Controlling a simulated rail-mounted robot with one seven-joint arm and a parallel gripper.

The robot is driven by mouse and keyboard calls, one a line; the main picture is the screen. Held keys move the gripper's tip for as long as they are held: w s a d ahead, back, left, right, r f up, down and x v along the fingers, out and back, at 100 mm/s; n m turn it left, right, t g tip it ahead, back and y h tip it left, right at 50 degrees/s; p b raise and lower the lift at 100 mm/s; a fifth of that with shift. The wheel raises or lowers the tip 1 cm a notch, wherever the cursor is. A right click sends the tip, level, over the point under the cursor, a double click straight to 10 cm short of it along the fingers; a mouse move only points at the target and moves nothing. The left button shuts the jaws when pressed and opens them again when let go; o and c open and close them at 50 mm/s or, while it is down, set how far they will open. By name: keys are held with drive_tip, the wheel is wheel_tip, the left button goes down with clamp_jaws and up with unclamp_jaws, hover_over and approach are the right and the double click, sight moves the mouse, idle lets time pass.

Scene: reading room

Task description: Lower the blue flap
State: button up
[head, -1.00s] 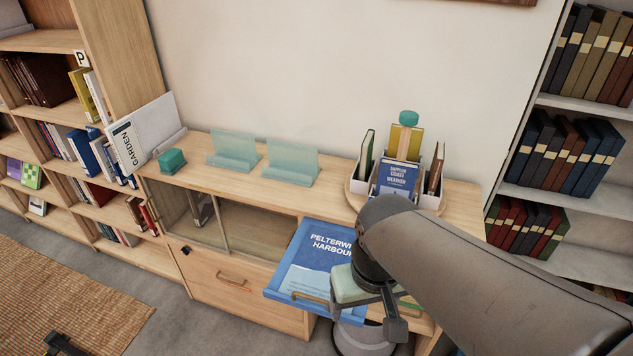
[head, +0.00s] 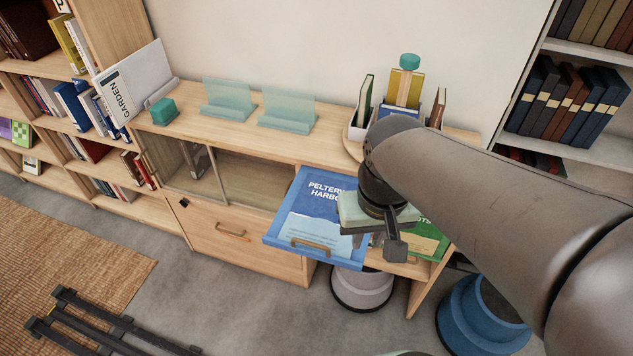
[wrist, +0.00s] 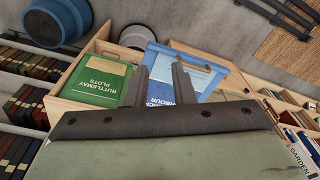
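The blue flap (head: 292,232), printed "PELTERWICK HARBOUR", sticks out from the front of the low wooden cabinet, printed face up. A wooden handle (head: 310,245) sits near its front edge. The flap also shows in the wrist view (wrist: 215,82), partly behind my fingers. My gripper (head: 394,250) hangs over the right side of the flap, between it and a green panel (head: 428,240). In the wrist view my gripper's two fingers (wrist: 160,70) stand apart with nothing held between them, pointing toward the flap's side near the green panel (wrist: 98,80). Contact with the flap cannot be told.
A grey stool (head: 362,290) and a blue stool (head: 482,315) stand on the floor below and right. The cabinet top (head: 225,135) carries clear stands (head: 228,98), a teal block (head: 163,111) and a book holder. Sliding glass doors (head: 245,178) are left of the flap.

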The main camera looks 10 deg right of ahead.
drive_tip(key=w+a+f+m+g+b, duration=0.1)
drive_tip(key=w+a+b, duration=0.1)
drive_tip(key=w+b, duration=0.2)
drive_tip(key=w+a+f+m+g+b, duration=0.1)
drive_tip(key=w+a+m+b, duration=0.1)
drive_tip(key=w+b, duration=0.3)
drive_tip(key=w+a+f+m+g+b, duration=0.1)
drive_tip(key=w+a+b, duration=0.1)
drive_tip(key=w+b, duration=0.2)
drive_tip(key=shift+w+f+m+y+b, duration=0.2)
drive_tip(key=shift+w+m+y+b, duration=0.15)
drive_tip(key=shift+w, duration=0.8)
clamp_jaws()
hover_over(313, 251)
drive_tip(key=f, duration=1.3)
drive_tip(key=shift+w, duration=0.35)
